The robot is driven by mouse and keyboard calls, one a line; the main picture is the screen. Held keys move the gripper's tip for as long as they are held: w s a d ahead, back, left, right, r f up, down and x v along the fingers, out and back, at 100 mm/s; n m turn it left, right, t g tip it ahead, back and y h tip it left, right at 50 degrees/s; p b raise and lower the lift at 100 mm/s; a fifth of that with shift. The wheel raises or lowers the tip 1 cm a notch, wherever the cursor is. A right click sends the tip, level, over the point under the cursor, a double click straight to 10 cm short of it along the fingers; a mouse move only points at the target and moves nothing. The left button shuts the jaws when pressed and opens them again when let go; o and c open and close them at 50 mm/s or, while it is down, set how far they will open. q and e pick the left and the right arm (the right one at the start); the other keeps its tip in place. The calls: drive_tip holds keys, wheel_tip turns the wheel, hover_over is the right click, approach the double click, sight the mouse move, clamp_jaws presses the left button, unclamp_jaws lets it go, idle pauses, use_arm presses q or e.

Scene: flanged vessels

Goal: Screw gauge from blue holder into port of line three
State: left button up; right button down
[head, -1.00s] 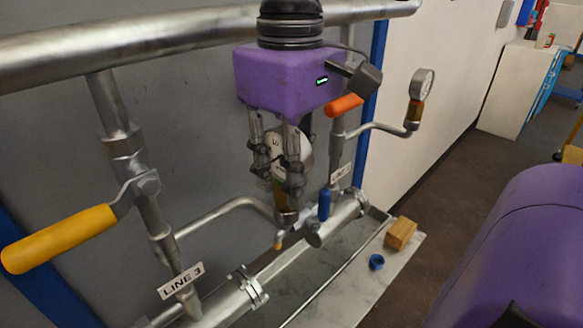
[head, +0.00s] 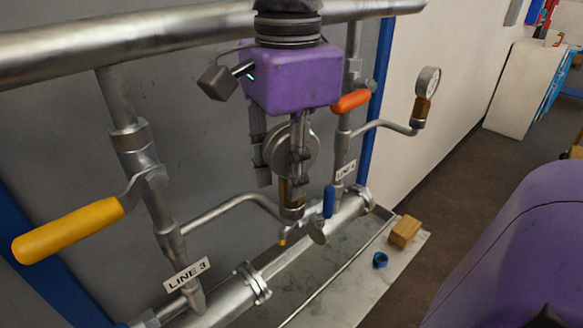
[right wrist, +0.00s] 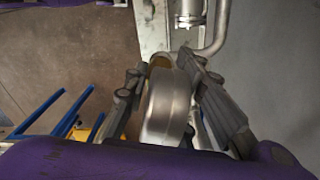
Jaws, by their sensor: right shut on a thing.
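The gauge (head: 303,150), with a round silver case and a brass lower fitting, is upright between the fingers of my right gripper (head: 284,176). The gripper points down and is shut on it. The fitting sits at the upturned end of the bent side pipe, the port of line three (head: 291,211); they appear to meet, but thread depth cannot be told. In the right wrist view, the gauge case (right wrist: 168,108) is seen edge-on between the fingers. The blue holder (head: 380,260), a small ring, is empty on the bench. My left gripper is out of view.
The LINE 3 label (head: 186,275) and yellow valve handle (head: 68,230) are at left. Line 4 has an orange handle (head: 351,102) and its own gauge (head: 428,82). A blue-handled valve (head: 329,202) is close right of the port. A wooden block (head: 404,231) lies on the bench.

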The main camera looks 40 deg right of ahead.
sight(287, 126)
drive_tip(key=shift+w, duration=0.15)
drive_tip(key=c, duration=1.4)
unclamp_jaws()
wheel_tip(287, 126, up, 12)
drive_tip(key=shift+r, duration=0.1)
